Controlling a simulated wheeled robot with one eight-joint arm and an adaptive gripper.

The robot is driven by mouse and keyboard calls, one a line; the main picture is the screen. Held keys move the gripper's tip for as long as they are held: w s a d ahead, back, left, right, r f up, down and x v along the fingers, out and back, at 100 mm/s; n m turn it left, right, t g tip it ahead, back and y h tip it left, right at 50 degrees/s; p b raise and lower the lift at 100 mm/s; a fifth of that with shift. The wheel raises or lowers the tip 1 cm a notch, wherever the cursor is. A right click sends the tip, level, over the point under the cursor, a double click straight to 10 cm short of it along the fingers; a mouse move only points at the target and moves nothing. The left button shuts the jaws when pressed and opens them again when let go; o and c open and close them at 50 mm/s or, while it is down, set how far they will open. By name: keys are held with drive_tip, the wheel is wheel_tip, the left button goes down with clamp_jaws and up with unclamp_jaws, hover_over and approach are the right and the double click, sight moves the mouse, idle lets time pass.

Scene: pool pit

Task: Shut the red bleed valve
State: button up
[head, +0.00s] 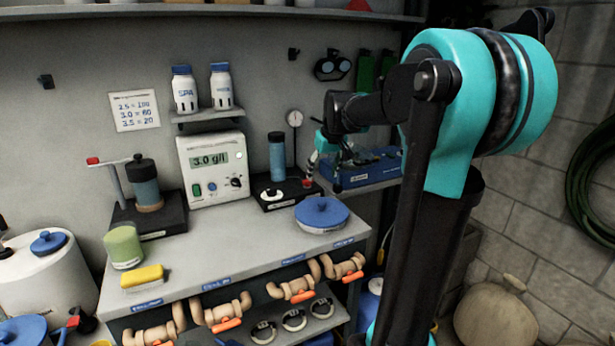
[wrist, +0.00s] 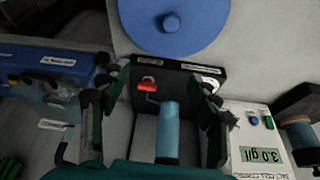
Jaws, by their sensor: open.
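The red bleed valve (wrist: 147,85) shows as a small red handle on a black base (wrist: 178,78) beside a blue cylinder (wrist: 168,130). In the head view the red valve (head: 308,183) is a small spot at the right end of that base, partly hidden by my gripper. My gripper (head: 318,165) hangs above the right end of the base. In the wrist view my gripper (wrist: 160,88) is open, with one finger on each side of the valve and cylinder. Nothing is held. Whether a finger touches the valve is unclear.
A blue round lid (head: 322,213) lies just in front of the base. A white meter (head: 211,168) reading 3.0 g/l stands left of it. The middle bench top (head: 225,235) is clear.

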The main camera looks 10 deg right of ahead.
drive_tip(key=n, duration=0.1)
approach(309, 184)
drive_tip(key=x, duration=0.3)
drive_tip(key=w+x, duration=0.1)
drive_tip(key=x, duration=0.3)
drive_tip(key=shift+a+r, duration=0.15)
drive_tip(key=shift+a, duration=0.05)
drive_tip(key=shift+c, duration=0.6)
drive_tip(key=c, duration=1)
drive_tip(key=shift+c, duration=0.2)
